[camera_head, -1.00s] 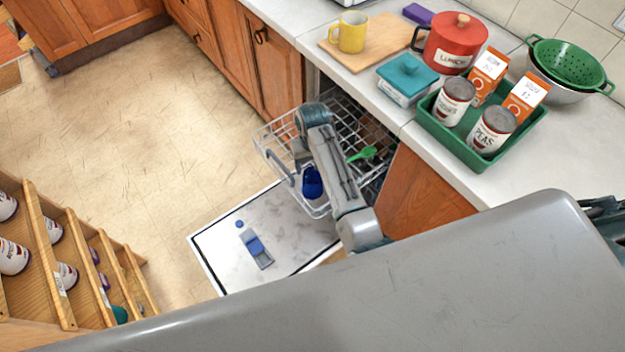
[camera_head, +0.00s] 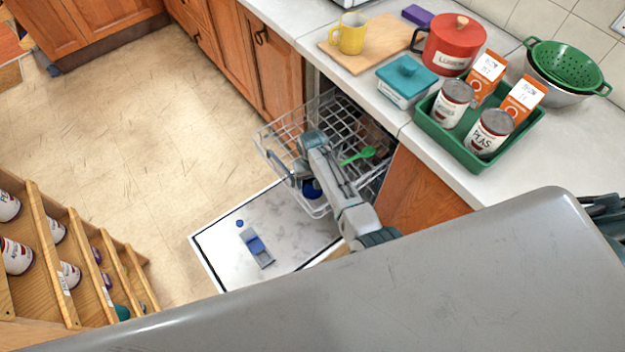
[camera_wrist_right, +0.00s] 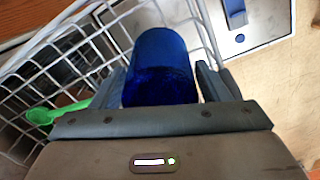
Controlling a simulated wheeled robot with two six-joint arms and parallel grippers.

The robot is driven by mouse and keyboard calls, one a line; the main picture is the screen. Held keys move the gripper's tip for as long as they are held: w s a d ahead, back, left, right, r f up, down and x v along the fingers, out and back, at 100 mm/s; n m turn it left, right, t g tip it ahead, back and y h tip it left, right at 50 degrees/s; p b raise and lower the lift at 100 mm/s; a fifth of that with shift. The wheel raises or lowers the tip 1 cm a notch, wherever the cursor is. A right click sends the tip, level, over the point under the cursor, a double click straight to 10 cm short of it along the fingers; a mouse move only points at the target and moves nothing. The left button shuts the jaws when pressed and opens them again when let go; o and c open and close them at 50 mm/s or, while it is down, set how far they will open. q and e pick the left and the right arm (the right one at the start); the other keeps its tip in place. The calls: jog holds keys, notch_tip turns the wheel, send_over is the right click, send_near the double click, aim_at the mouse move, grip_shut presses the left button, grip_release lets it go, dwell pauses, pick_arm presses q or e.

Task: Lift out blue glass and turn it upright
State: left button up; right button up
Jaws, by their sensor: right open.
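The blue glass (camera_head: 312,189) is in the wire dishwasher rack (camera_head: 270,140), near its front corner, mostly hidden by my right arm. In the right wrist view the blue glass (camera_wrist_right: 160,62) fills the space between my right gripper's two fingers. My right gripper (camera_head: 304,174) is open, with one finger on each side of the glass; the wrist view (camera_wrist_right: 160,78) shows a small gap at the right finger. I cannot tell whether the fingers touch the glass. My left gripper is not in view.
A green spoon-like utensil (camera_head: 358,156) lies in the rack. The open dishwasher door (camera_head: 220,245) is below. The counter above holds a green tray (camera_head: 455,148) with cans and cartons, a teal dish (camera_head: 405,78), a red pot (camera_head: 452,45) and a yellow mug (camera_head: 349,33) on a board.

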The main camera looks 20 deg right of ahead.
jog(key=c, duration=0.9)
jog(key=shift+r, duration=0.1)
notch_tip(320, 180, up, 8)
jog(key=shift+r+b, duration=0.1)
jog(key=shift+b, duration=0.25)
jog(key=shift+r, duration=0.25)
jog(key=shift+b, duration=0.55)
jog(key=shift+r, duration=0.25)
